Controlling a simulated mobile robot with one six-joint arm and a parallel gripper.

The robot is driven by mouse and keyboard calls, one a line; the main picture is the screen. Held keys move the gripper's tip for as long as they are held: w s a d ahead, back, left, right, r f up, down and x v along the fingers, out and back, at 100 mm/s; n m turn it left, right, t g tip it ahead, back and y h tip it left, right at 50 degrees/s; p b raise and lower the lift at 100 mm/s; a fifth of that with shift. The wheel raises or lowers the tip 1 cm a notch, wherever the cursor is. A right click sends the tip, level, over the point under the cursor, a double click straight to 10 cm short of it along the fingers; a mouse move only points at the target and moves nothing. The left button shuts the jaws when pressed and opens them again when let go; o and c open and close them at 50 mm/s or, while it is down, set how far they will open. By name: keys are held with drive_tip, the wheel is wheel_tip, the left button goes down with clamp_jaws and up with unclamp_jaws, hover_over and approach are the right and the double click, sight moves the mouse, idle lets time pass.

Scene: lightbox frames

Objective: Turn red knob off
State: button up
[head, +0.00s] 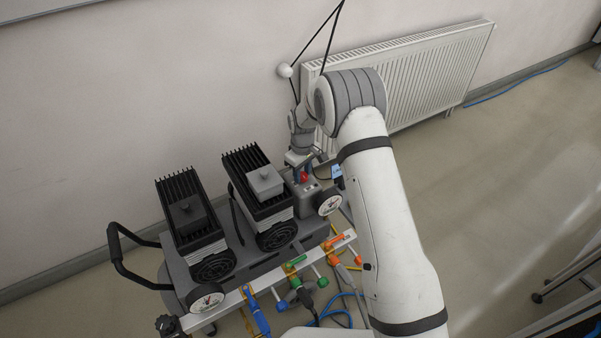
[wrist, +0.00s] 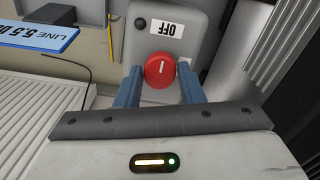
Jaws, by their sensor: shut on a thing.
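The red knob (wrist: 160,70) sits on a grey switch box (wrist: 185,40), with a white "OFF" label (wrist: 167,28) beside it that appears upside down in the wrist view. In the head view the knob (head: 304,177) is a small red spot below my gripper (head: 302,165), at the right end of the compressor. The fingers' exact contact with the knob is partly hidden.
Two black finned motors (head: 188,205) (head: 262,185) stand left of the knob. A gauge (head: 330,203) and a rail with coloured valves (head: 296,262) are in front. A white radiator (head: 430,80) is on the wall behind. Open floor (head: 510,160) lies to the right.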

drive_tip(key=shift+w+a+r, duration=0.15)
drive_tip(key=shift+a+r, duration=0.05)
drive_tip(key=shift+a, duration=0.05)
drive_tip(key=o, duration=0.7)
drive_tip(key=shift+c, duration=0.2)
drive_tip(key=o, duration=0.3)
drive_tip(key=shift+d+f, duration=0.1)
drive_tip(key=shift+o, duration=0.2)
wheel_tip(320, 180, up, 8)
drive_tip(key=shift+f+p, duration=0.1)
drive_tip(key=shift+p, duration=0.25)
